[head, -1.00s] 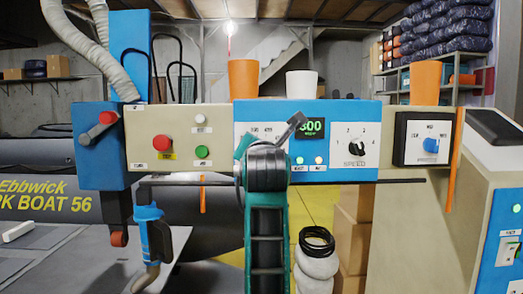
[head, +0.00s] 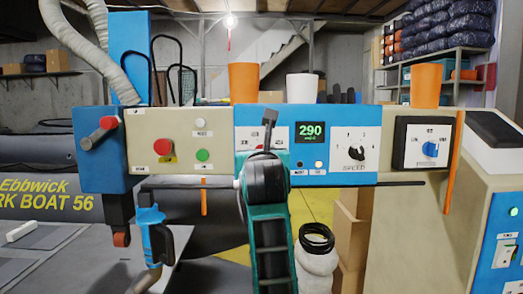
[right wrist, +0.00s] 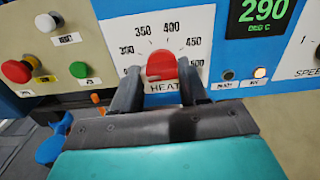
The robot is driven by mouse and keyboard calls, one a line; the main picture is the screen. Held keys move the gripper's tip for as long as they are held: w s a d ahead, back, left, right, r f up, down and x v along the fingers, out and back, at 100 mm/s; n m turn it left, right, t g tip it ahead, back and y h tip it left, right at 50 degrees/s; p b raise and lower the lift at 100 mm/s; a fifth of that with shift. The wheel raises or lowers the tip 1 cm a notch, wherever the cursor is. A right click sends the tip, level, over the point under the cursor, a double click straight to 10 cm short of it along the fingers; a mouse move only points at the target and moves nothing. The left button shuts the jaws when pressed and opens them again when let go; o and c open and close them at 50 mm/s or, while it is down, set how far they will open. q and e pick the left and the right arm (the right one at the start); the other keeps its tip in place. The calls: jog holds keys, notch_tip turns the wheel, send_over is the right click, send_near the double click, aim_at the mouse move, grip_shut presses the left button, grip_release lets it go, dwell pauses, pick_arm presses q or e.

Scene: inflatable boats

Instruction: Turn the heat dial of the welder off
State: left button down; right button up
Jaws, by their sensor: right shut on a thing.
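The welder's heat dial (right wrist: 161,66) is a red knob on a white scale plate marked HEAT in the right wrist view. Numbers including 350, 400 and 450 arc above it. I cannot make out its pointer. My right gripper (right wrist: 160,84) is shut on the dial, one finger on each side. The welder's green display (head: 310,130) reads 290, also in the right wrist view (right wrist: 263,12). Below it one small lamp (right wrist: 260,72) is lit and one is dark. My left gripper is not in view.
Right of the display is a black speed knob (head: 356,152), then a blue knob (head: 430,149). Left are red (head: 166,146), green (head: 203,155) and white buttons. Orange (head: 243,83) and white (head: 300,88) cups stand on top. A blue handled tool (head: 152,235) hangs lower left.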

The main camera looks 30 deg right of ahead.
jog(key=shift+r+n+p, duration=0.1)
jog(key=shift+n+p, duration=0.2)
jog(key=shift+n, duration=0.4)
jog(key=o, duration=1.1)
jog(key=shift+c, duration=0.2)
jog(key=b+v, duration=0.1)
jog(key=v, duration=1.2)
